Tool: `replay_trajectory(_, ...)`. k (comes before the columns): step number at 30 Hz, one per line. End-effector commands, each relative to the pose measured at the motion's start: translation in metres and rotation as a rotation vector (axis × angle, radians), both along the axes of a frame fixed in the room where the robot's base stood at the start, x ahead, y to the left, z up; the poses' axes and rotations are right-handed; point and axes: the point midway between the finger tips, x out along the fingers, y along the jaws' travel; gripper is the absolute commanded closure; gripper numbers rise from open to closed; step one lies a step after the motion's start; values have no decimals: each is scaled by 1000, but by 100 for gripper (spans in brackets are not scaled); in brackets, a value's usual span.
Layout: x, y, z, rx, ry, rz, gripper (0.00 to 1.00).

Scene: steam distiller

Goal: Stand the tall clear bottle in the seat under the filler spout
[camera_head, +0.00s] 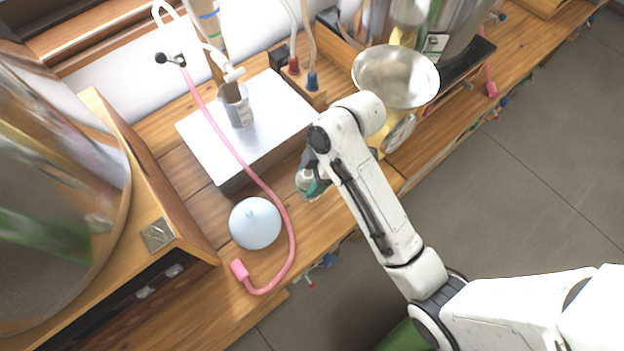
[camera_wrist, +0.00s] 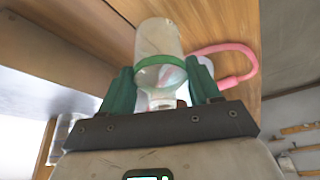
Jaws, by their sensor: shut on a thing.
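My gripper (camera_head: 311,163) is shut on a clear bottle (camera_head: 307,184) over the front part of the wooden bench. In the wrist view the bottle (camera_wrist: 158,40) sits between the green fingers of my gripper (camera_wrist: 161,82), with a green band around it. Its far end points away from my palm; I cannot tell its exact tilt. A white spout (camera_head: 233,74) hangs at the back, left of my gripper. Below it a grey cup-like holder (camera_head: 237,107) stands on a silver metal plate (camera_head: 205,143). I cannot see clearly into it. The bottle is apart from the plate.
A pink hose (camera_head: 250,172) runs across the plate and bench, curling around a pale blue round bulb (camera_head: 255,223). A metal bowl (camera_head: 396,76) stands to the right of the plate. A large shiny vessel (camera_head: 55,190) and wooden box fill the left. Red and blue plugs stand behind.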

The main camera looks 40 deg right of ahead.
Motion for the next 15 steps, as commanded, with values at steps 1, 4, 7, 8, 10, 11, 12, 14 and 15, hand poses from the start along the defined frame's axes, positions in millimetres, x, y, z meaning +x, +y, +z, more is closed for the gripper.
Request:
replay_trajectory(1,-3,0,-8,1,8,-1,72)
replay_trajectory(4,-2,0,-19,0,5,0,72)
replay_trajectory(7,-2,0,-24,0,2,0,72)
replay_trajectory(8,-2,0,-24,0,2,0,72)
replay_trajectory(10,-2,0,-24,0,2,-1,72)
replay_trajectory(11,-2,0,-25,0,2,-1,72)
replay_trajectory(12,-2,0,-25,0,2,-1,72)
replay_trajectory(14,-2,0,-25,0,2,0,72)
replay_trajectory(15,-2,0,-25,0,2,0,72)
